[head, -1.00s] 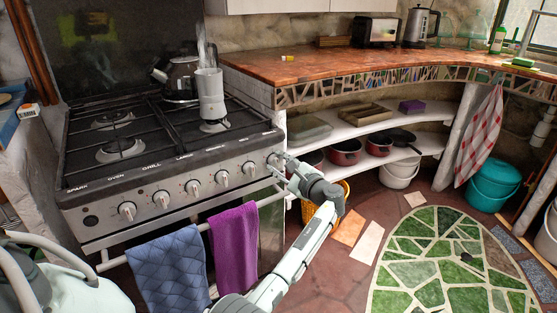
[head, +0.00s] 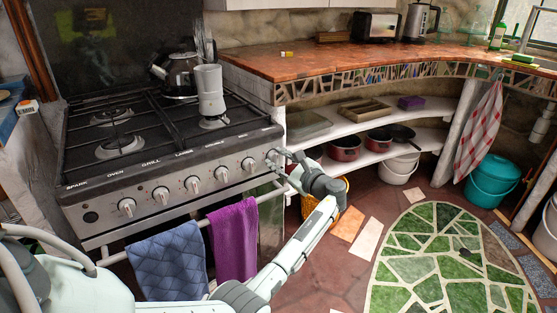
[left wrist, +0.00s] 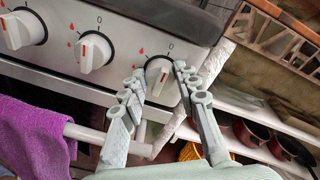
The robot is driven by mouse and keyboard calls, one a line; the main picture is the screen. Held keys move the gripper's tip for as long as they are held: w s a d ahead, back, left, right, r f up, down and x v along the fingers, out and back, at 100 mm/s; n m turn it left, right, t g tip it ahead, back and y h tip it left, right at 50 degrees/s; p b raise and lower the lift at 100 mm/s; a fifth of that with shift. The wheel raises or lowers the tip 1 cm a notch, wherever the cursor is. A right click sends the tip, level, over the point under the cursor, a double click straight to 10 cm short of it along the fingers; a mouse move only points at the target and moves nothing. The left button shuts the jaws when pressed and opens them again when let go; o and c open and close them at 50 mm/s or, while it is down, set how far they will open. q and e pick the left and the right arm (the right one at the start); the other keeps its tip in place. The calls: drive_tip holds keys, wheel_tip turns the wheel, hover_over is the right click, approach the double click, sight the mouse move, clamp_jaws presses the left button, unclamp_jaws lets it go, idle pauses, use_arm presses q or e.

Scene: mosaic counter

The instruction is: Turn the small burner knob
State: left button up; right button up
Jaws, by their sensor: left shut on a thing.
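The stove (head: 170,170) has a row of several white knobs on its front panel. The rightmost knob (head: 272,157) is at the panel's right end; its label is too small to read. In the left wrist view the same knob (left wrist: 156,84) sits between my fingertips and has a red mark. My left gripper (head: 278,158) reaches it from the front right and is shut on it, one finger on each side. The gripper also shows in the left wrist view (left wrist: 159,73). The fingers partly hide the knob. My right gripper is not in view.
A rail (head: 115,258) below the panel carries a blue towel (head: 168,275) and a purple towel (head: 233,245). A moka pot (head: 210,92) and a kettle (head: 180,75) stand on the hob. Shelves with red pots (head: 345,150) are to the right.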

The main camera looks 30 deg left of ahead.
use_arm(q)
drive_tip(key=o, duration=1.2)
drive_tip(key=shift+c, duration=0.2)
drive_tip(key=v, duration=1.2)
drive_tip(key=shift+d+f, duration=0.1)
